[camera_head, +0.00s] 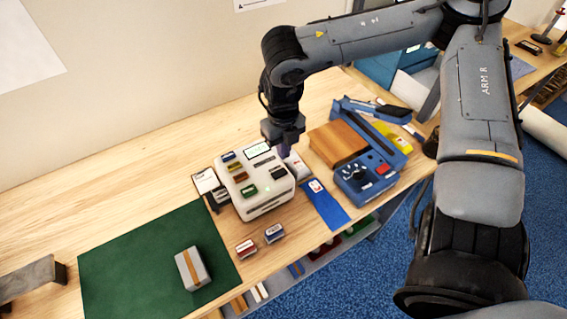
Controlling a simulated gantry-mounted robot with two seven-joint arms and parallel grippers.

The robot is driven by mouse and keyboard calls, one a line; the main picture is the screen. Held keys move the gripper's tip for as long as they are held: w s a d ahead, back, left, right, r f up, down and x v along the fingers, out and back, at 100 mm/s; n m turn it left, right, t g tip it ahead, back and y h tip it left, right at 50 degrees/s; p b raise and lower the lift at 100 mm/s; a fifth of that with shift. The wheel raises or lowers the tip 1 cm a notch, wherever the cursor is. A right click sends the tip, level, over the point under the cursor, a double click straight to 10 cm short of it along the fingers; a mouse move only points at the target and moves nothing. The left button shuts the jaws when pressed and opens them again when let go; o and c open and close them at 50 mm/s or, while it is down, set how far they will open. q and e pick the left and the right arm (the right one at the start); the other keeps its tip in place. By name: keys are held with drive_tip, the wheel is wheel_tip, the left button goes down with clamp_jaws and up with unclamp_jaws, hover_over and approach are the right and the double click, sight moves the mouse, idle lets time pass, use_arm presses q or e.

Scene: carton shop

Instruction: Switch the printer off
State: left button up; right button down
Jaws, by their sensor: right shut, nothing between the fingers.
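The printer (268,203) is a white box on the wooden bench, with a small display (258,150), several coloured buttons or blocks on its sloped top and a green light near its front. The display appears lit. My right gripper (284,152) points down at the printer's upper right edge, its fingers shut and empty. It is close to the housing; I cannot tell whether it touches. The gripper hides part of that corner, and I cannot make out a power switch. My left gripper is not in view.
A blue machine (364,186) with a dial and red button stands right of the printer, beside a brown wooden block (338,143). A green mat (130,262) holds a small grey box (192,268). Two small blocks (246,249) lie in front of the printer. The bench behind is clear.

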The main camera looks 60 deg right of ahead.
sight(283, 172)
wheel_tip(283, 172, down, 5)
drive_tip(key=shift+f+p, duration=0.1)
drive_tip(key=shift+p, duration=0.25)
drive_tip(key=shift+f, duration=0.85)
drive_tip(key=shift+d+f, duration=0.1)
drive_tip(key=shift+f, duration=0.1)
drive_tip(key=shift+s, duration=0.1)
